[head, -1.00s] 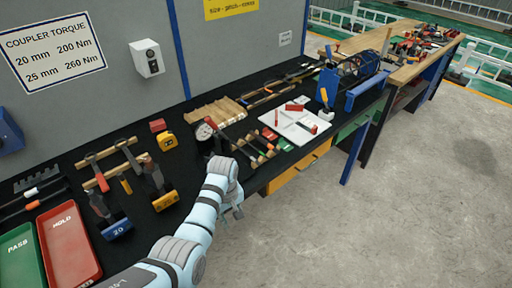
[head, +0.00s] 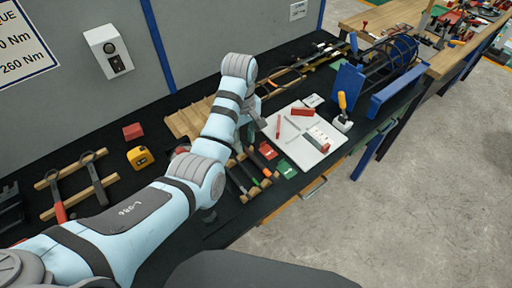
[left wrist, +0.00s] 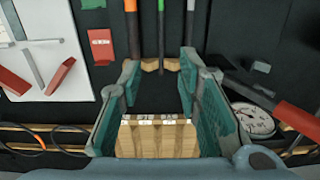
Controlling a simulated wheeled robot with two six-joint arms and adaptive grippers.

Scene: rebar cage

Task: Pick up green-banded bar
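Several banded bars lie side by side on wooden rests on the black bench top. A bar with a green band (head: 255,181) shows in the head view next to an orange-banded one (head: 267,172). In the left wrist view a thin bar with green on it (left wrist: 161,28) runs toward the wooden rest (left wrist: 152,65), right of an orange-ended bar (left wrist: 131,30). My left gripper (left wrist: 160,62) is open and empty above the bench, its teal fingers either side of the rest. In the head view my arm partly hides it. My right gripper is not in view.
A white board (head: 300,135) with red and grey pieces lies right of the bars. A grooved wooden block (left wrist: 155,138) sits below my fingers in the left wrist view, with a round dial (left wrist: 253,120) to the right. A yellow tape measure (head: 141,157) lies left.

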